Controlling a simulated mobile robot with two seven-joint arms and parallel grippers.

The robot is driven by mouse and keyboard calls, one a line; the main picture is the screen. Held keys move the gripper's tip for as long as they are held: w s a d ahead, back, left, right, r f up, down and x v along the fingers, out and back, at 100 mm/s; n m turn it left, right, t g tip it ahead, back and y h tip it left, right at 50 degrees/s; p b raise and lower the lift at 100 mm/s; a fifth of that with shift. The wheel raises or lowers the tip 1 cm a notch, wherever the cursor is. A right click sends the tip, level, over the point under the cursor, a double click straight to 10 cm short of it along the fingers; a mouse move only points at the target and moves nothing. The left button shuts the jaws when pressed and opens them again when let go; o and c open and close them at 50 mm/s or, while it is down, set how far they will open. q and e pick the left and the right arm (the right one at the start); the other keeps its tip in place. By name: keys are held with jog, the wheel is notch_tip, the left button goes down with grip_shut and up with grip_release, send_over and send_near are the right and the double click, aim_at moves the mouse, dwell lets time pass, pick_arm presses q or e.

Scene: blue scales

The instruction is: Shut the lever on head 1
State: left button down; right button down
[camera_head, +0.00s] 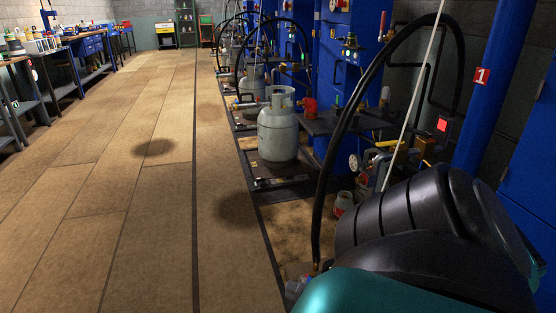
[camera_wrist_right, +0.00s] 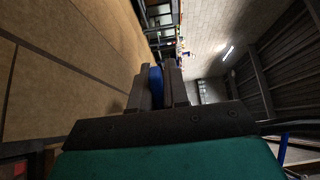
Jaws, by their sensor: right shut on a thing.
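A red sign with a white 1 (camera_head: 482,76) is on the blue post at the right. A black hose (camera_head: 327,170) arches down from the upper right and ends low, by small blue and red parts (camera_head: 295,287) partly hidden by my right wrist. My right gripper (camera_wrist_right: 155,84) is shut on a blue piece (camera_wrist_right: 155,75) between its two grey fingers. I cannot tell for sure that this piece is the lever of head 1. In the head view my teal wrist covers the fingers. My left gripper is not in view.
A grey gas cylinder (camera_head: 278,132) stands upright on a scale (camera_head: 283,182) beyond the hose. A yellow handle (camera_head: 388,143) and gauge are close to my right arm. Workbenches (camera_head: 75,40) line the left wall. The brown floor (camera_head: 130,200) between is clear.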

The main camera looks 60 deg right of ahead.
jog(key=shift+s+a+n+g+y, duration=0.1)
jog(key=shift+s+n+g+y, duration=0.2)
jog(key=shift+n+y, duration=0.6)
jog(key=shift+s+n+g+y, duration=0.2)
jog(key=shift+s+n+y, duration=0.25)
jog(key=shift+y, duration=0.75)
jog(key=shift+b, duration=0.3)
jog(key=c, duration=1.2)
grip_release()
jog(key=v, duration=1.3)
jog(key=shift+o, duration=0.4)
jog(key=shift+w, duration=0.1)
